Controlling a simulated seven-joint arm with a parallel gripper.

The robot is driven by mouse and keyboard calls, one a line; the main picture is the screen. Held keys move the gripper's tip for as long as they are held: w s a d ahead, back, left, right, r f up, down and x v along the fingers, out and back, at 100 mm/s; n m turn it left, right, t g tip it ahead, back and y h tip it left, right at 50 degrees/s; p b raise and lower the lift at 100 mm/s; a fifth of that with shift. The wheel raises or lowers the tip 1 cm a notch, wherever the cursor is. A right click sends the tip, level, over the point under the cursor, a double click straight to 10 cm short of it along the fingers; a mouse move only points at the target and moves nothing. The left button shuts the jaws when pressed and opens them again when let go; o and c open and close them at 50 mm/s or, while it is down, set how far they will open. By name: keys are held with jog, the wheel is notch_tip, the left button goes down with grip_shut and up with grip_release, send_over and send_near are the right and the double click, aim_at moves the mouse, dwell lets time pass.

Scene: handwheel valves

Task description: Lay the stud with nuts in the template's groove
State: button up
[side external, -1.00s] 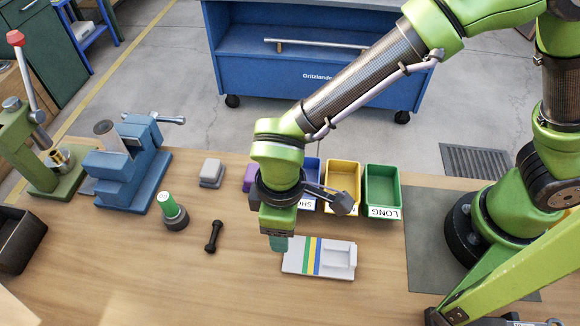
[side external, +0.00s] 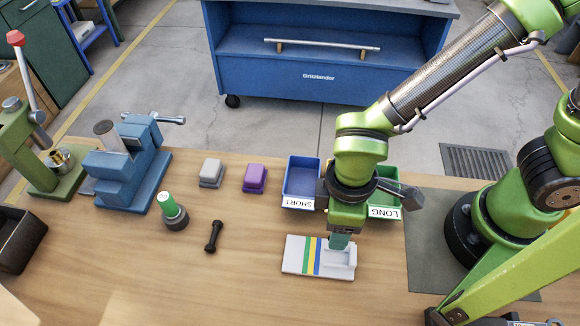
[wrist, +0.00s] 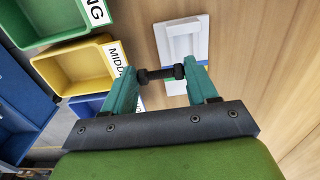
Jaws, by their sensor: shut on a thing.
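My gripper (side external: 340,243) is over the right half of the template, teal fingers pointing down. In the wrist view the gripper (wrist: 163,75) is shut on a black stud with nuts (wrist: 160,73), held crosswise between the fingertips. The side view does not show this stud clearly. The template (side external: 296,256) is a white plate with blue, yellow and green stripes and a raised, recessed part at its right end. The template also shows beyond the stud in the wrist view (wrist: 203,42). I cannot tell the gap between stud and template.
Another black stud with nuts (side external: 213,236) lies on the table, left of the template. Behind are the blue SHORT bin (side external: 301,177), a yellow MIDDLE bin (wrist: 76,70) and the green LONG bin (side external: 385,190). Purple (side external: 255,178) and grey blocks and a green-topped cylinder (side external: 171,208) stand left.

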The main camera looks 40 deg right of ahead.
jog(key=shift+c, duration=0.7)
jog(key=shift+s+a, duration=0.1)
jog(key=shift+a, duration=0.15)
jog(key=a+r+m, duration=0.1)
jog(key=a+m, duration=0.1)
jog(key=m, duration=0.1)
jog(key=shift+a+r, duration=0.15)
jog(key=shift+r, duration=0.05)
jog(key=m, duration=0.2)
jog(key=a+r+m, duration=0.1)
jog(key=m, duration=0.1)
jog(key=shift+a, duration=0.15)
jog(key=shift+a+r+m, duration=0.2)
jog(key=shift+r+m, duration=0.05)
jog(key=shift+m, duration=1.6)
jog(key=shift+a+r+m, duration=0.2)
jog(key=shift+r+m, duration=0.1)
jog(key=shift+m, duration=1.5)
jog(key=shift+a+r+m, duration=0.2)
jog(key=shift+r+m, duration=0.05)
jog(key=shift+m, duration=1.6)
jog(key=shift+f, duration=2.95)
